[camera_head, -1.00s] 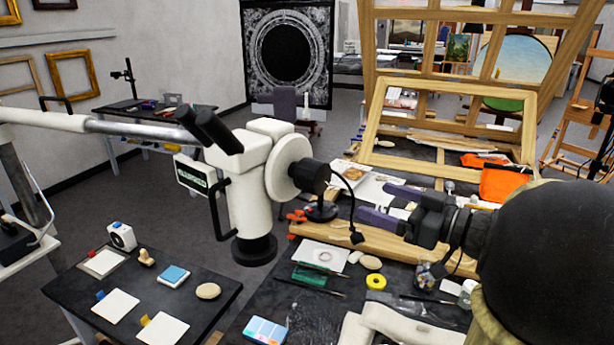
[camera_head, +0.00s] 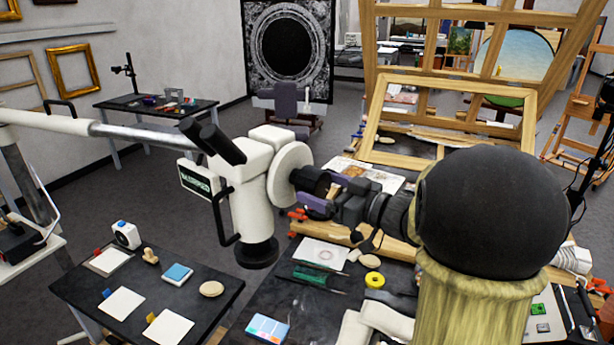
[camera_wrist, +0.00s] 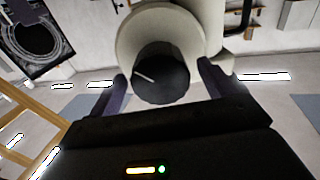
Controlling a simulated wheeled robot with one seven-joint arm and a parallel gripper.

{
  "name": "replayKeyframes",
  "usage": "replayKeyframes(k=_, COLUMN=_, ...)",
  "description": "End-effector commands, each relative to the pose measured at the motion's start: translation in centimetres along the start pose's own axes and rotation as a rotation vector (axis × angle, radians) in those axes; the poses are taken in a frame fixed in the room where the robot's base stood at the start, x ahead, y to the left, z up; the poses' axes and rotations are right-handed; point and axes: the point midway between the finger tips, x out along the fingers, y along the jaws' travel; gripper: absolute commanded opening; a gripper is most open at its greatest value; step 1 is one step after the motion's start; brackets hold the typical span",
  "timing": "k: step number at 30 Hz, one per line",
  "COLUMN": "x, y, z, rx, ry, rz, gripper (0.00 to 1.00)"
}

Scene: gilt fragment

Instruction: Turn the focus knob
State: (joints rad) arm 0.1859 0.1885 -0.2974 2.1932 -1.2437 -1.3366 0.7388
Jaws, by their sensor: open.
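The focus knob (camera_head: 308,180) is a black cylinder on the round white side housing of a white microscope (camera_head: 258,185). In the wrist view the knob (camera_wrist: 158,78) faces me, with a pale line mark on its dark face. My gripper (camera_head: 328,192) is open at the knob's right side in the head view. In the wrist view my gripper (camera_wrist: 164,84) has one purple finger on each side of the knob, with a visible gap on each side. The fingers partly hide the knob in the head view; no contact can be made out.
The microscope hangs from a metal boom arm (camera_head: 150,137) above two dark tables. The near table (camera_head: 300,310) holds a yellow ring (camera_head: 375,280), green-handled tools and a colour card. A wooden frame (camera_head: 440,125) stands behind my arm.

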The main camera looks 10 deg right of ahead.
Motion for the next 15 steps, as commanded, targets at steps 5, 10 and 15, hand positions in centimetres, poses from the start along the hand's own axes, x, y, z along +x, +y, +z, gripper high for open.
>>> replayKeyframes(k=5, x=3.0, y=-0.1, z=-0.2, rx=0.001, ry=-0.001, rz=-0.003, gripper=0.83)
replayKeyframes(k=10, x=4.3, y=-0.1, z=-0.1, rx=0.002, ry=0.0, rz=-0.002, gripper=0.83)
replayKeyframes(k=15, x=4.4, y=-0.1, z=0.0, rx=0.001, ry=0.0, rz=-0.002, gripper=0.83)
